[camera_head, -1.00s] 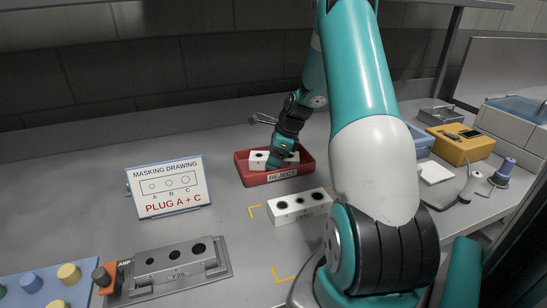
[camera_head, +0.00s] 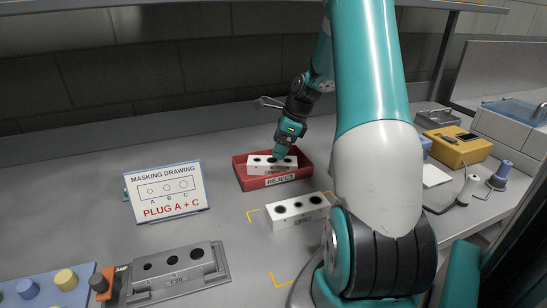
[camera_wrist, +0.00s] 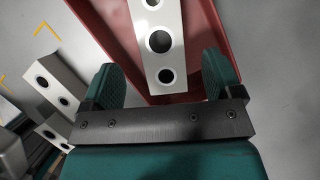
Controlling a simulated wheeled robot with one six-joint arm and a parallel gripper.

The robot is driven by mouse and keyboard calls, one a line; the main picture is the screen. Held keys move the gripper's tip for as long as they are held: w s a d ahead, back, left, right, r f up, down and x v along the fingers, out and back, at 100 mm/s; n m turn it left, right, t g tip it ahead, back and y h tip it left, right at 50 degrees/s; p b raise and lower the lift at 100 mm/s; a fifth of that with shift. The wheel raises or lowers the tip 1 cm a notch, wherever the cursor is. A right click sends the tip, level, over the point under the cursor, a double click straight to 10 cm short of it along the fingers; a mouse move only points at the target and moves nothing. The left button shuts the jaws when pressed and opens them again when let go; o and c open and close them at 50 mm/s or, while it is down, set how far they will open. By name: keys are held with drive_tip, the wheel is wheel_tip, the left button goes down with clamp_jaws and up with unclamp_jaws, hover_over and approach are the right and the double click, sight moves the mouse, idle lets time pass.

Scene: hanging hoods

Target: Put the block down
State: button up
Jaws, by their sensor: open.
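A white block (camera_head: 259,168) with dark holes in its top lies in the red tray (camera_head: 242,182) labelled REJECT. My gripper (camera_head: 282,153) is just above this block. In the wrist view the fingers (camera_wrist: 162,76) are apart, one to each side of the block (camera_wrist: 158,22), with gaps between them and it. The gripper is open and holds nothing. A second white block (camera_head: 297,213) with holes stands on the bench by yellow corner marks, in front of the tray.
A sign (camera_head: 164,192) reads "MASKING DRAWING, PLUG A + C". A grey fixture (camera_head: 172,272) with holes lies at the front left, beside a blue board (camera_head: 48,290) with pegs. A yellow box (camera_head: 458,146) stands at the right. Bare bench lies between sign and tray.

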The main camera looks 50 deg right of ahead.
drive_tip(key=v, duration=0.5)
drive_tip(key=a+r+n+g+y, duration=0.1)
drive_tip(key=a+r+n, duration=0.3)
drive_tip(key=a+n, duration=0.75)
drive_tip(key=a+r+n+g, duration=0.1)
drive_tip(key=a+r+n, duration=0.4)
drive_tip(key=a, duration=1.2)
drive_tip(key=s+a+n+g, duration=0.1)
drive_tip(key=s+a+n, duration=1.4)
drive_tip(key=s+n, duration=0.2)
drive_tip(key=shift+a+f+n+g, duration=0.3)
drive_tip(key=shift+f+n+g, duration=0.1)
drive_tip(key=shift+n, duration=0.85)
drive_tip(key=shift+r+p, duration=0.9)
drive_tip(key=shift+p, duration=0.1)
